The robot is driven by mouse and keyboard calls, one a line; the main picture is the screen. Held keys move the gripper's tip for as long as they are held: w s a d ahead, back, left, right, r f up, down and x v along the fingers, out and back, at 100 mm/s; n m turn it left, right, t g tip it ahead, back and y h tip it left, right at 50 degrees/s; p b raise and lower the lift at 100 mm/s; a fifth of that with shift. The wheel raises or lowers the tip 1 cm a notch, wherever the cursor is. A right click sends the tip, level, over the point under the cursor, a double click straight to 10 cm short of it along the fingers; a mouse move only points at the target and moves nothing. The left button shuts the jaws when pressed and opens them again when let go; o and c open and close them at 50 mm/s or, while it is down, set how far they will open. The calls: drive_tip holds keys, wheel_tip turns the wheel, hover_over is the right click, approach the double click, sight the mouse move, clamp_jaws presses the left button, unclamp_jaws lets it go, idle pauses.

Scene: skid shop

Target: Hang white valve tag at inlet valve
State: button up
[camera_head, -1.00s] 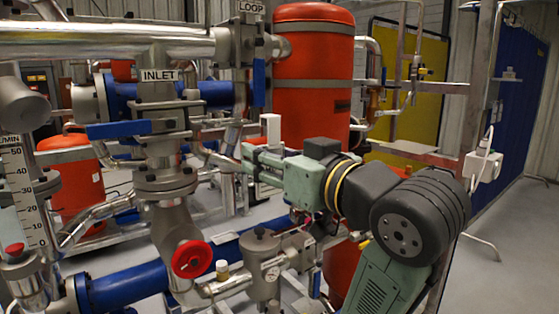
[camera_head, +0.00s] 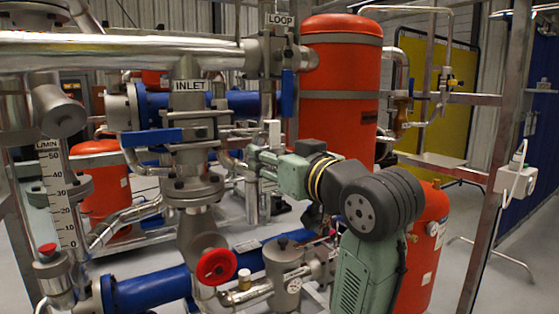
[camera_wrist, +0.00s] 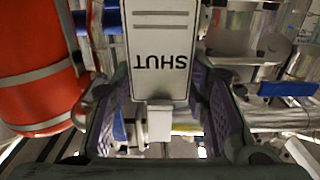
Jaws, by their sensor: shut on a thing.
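The white valve tag (camera_wrist: 160,45) fills the upper middle of the wrist view, with "SHUT" reading upside down. My gripper (camera_wrist: 160,120) is shut on it, around a small white block at its lower end. In the head view my gripper (camera_head: 254,158) points left, and a white piece, apparently part of the tag, stands above it. The inlet valve (camera_head: 190,160) is left of my gripper, under the "INLET" label (camera_head: 188,86), with a blue lever (camera_head: 152,137). The tag is apart from the valve in the head view. Any hook or hanging point is not clear.
A large orange tank (camera_head: 340,80) stands behind my gripper. A red handwheel (camera_head: 216,266) and a blue pipe (camera_head: 155,288) lie below the valve. A steel frame post (camera_head: 490,200) stands at right. Pipes crowd the area around the valve.

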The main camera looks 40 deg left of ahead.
drive_tip(key=shift+w+a+f+b, duration=0.15)
drive_tip(key=shift+w+a+f, duration=0.15)
drive_tip(key=shift+a, duration=0.35)
drive_tip(key=shift+w+a+f+b, duration=0.2)
drive_tip(key=shift+w+a+f, duration=0.05)
drive_tip(key=shift+a, duration=0.4)
drive_tip(key=shift+w+a+f+b, duration=0.15)
drive_tip(key=shift+w+a+f, duration=0.15)
drive_tip(key=shift+a, duration=0.35)
drive_tip(key=o, duration=1)
drive_tip(key=shift+c, duration=0.2)
